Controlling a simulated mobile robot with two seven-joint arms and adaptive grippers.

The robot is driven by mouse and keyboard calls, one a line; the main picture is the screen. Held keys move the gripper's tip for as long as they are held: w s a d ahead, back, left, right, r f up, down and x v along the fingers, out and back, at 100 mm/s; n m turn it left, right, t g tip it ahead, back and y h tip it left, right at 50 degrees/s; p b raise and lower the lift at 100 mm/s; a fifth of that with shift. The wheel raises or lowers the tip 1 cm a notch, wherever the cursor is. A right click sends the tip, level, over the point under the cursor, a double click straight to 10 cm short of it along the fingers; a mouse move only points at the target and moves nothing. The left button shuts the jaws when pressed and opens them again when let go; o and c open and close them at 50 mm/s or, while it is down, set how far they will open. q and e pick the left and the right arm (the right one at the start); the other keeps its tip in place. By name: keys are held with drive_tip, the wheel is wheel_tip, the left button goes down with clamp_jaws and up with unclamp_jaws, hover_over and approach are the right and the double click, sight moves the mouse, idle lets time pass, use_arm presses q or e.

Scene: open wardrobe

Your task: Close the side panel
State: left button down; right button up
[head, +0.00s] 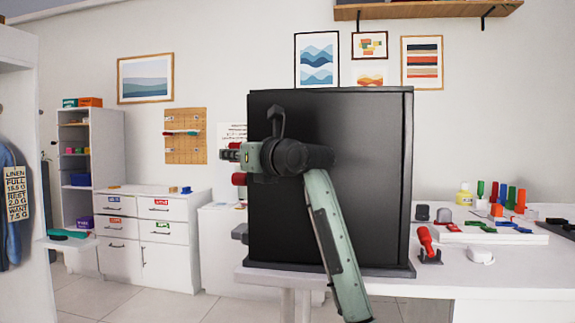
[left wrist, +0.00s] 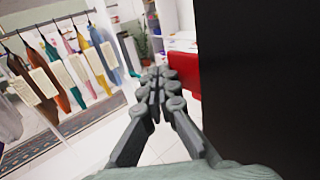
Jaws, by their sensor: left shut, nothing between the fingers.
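A large black upright panel (head: 365,190) faces me on the table in the head view, with a thin edge strip along its right side. I cannot tell how far this panel stands open. My left arm reaches up in front of it. My left gripper (head: 228,155) points left near the panel's left edge. In the left wrist view my gripper (left wrist: 158,78) is shut and empty, with its fingertips together. The black panel (left wrist: 255,85) fills the right of that view, beside the fingers. I cannot tell whether they touch. My right gripper is not in view.
The white table (head: 500,275) holds a red-handled tool (head: 426,240) and a tray of coloured items (head: 490,232) right of the panel. White drawers (head: 140,235) stand behind left. A clothes rail (left wrist: 50,22) and red object (left wrist: 183,78) show in the wrist view.

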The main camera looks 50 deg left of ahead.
use_arm(q)
drive_tip(key=shift+w+a, duration=1.1)
drive_tip(key=shift+w, duration=0.1)
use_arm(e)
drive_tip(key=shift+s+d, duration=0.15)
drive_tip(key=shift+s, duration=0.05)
use_arm(q)
drive_tip(key=shift+r, duration=0.1)
